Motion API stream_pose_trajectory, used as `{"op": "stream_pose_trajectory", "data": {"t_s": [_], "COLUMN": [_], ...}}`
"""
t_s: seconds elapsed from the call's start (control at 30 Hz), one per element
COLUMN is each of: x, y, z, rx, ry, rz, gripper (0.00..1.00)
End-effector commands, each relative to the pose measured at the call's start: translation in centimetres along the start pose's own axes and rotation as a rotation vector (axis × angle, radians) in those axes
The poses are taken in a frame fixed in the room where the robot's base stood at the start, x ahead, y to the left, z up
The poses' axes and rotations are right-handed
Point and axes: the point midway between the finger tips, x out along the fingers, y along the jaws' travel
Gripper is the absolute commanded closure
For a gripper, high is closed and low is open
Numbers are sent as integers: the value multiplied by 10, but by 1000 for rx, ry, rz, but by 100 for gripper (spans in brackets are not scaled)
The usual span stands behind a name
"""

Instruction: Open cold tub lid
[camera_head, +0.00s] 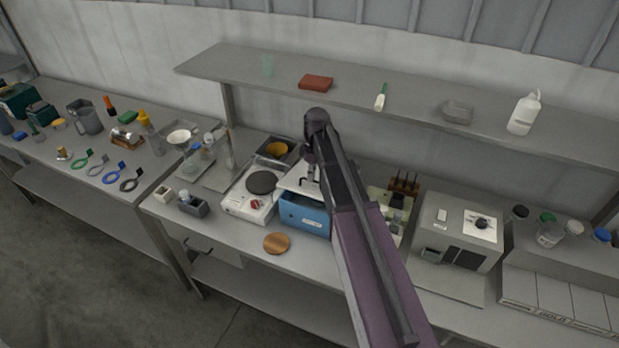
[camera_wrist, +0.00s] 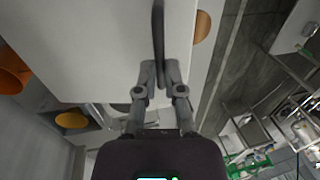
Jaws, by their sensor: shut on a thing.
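The cold tub (camera_head: 303,216) is a blue box with a white label, on the middle bench in the head view. Its pale lid (camera_head: 293,183) shows at the top of the tub, partly hidden by my arm; whether it is fully down or somewhat raised I cannot tell. In the wrist view the lid (camera_wrist: 95,45) is a broad white panel with a dark bar handle (camera_wrist: 158,25). My gripper (camera_wrist: 160,72) is shut on this handle. In the head view my gripper (camera_head: 312,177) is above the lid, mostly hidden by my arm.
A hotplate (camera_head: 261,184) stands close left of the tub, and a copper disc (camera_head: 277,243) lies in front. A rack of dark vials (camera_head: 403,184) and a grey box device (camera_head: 458,230) stand to the right. A shelf (camera_head: 350,98) runs above and behind.

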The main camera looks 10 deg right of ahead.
Motion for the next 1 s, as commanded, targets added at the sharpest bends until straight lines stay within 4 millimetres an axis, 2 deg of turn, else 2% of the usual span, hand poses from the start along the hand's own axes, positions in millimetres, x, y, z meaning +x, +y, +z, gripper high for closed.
{"op": "stream_pose_trajectory", "data": {"t_s": [0.03,0.4,0.7,1.0], "x": [-14,-54,-68,-69], "y": [8,35,50,53], "z": [-1,0,0,1], "rx": [2,4,4,5], "ry": [-1,-1,-1,-1], "rz": [10,14,14,14], "gripper": [100,100,100,100]}}
